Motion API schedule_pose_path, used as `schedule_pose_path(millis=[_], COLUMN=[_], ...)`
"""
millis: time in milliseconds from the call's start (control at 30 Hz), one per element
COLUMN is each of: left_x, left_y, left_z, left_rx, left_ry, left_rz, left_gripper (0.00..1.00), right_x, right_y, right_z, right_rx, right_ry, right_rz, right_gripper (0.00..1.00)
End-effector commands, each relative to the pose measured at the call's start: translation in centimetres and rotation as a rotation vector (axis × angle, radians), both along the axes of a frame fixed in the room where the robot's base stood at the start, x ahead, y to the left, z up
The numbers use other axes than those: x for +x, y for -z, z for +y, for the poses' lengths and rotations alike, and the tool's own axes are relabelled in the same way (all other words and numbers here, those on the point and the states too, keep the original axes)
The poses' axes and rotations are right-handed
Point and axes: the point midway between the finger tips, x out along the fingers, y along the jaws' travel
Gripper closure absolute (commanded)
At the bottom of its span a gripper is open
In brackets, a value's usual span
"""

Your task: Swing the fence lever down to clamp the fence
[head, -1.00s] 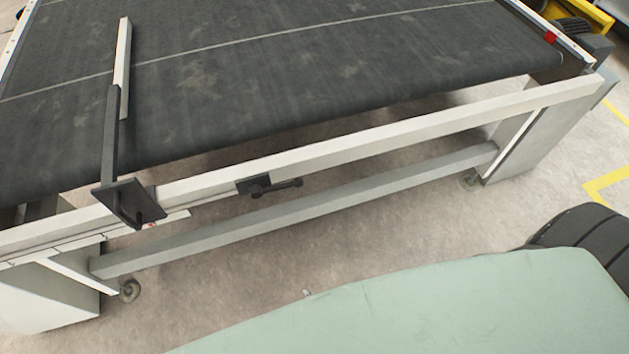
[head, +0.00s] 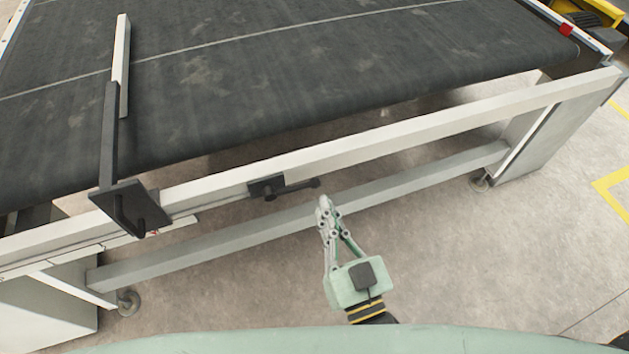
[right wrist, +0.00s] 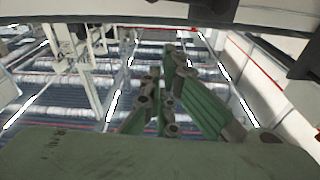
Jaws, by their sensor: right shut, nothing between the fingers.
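The fence (head: 110,125) is a pale and dark bar lying across the black belt, with a dark bracket plate (head: 107,200) on the front rail. A black handle (head: 130,220) shows on that plate. To its right, a second black lever (head: 292,187) extends nearly level to the right from a small black plate (head: 262,187) on the rail. I cannot tell for sure which is the fence lever. My right gripper (head: 323,201) is shut and empty, just below the right lever's knobbed end, seemingly apart from it. Its green fingers (right wrist: 170,52) also show in the right wrist view. My left gripper is not in view.
The pale front rail (head: 400,137) runs across above a lower grey crossbar (head: 400,187). Legs with casters (head: 480,182) stand at both ends. The floor (head: 490,260) to the right of my gripper is clear. A dark part of the machine (right wrist: 212,10) crosses the top of the wrist view.

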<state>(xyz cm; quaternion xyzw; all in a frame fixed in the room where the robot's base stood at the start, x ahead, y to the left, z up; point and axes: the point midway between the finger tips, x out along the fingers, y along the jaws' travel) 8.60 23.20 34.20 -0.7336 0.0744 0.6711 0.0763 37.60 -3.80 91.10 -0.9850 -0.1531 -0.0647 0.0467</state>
Motion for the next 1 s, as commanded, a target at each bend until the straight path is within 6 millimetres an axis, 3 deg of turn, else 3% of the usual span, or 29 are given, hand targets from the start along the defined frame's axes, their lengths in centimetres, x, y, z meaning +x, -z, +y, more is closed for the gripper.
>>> schedule_pose_path(millis=[267,733,833,1000], left_x=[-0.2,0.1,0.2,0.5], left_y=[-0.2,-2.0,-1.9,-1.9], left_z=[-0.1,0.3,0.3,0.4], left_rx=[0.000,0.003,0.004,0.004], left_ry=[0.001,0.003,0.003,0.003], left_rz=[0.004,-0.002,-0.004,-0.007], left_gripper=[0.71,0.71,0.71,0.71], right_x=[0.9,9.6,9.2,8.8], right_y=[-0.2,-1.6,0.5,2.1], right_z=[0.3,3.0,3.0,3.0], right_rx=[-0.001,0.000,-0.004,-0.002], right_ry=[0.000,-0.001,-0.002,-0.001], right_rz=[-0.001,-0.001,0.008,0.005], right_gripper=[1.00,1.00,1.00,1.00])
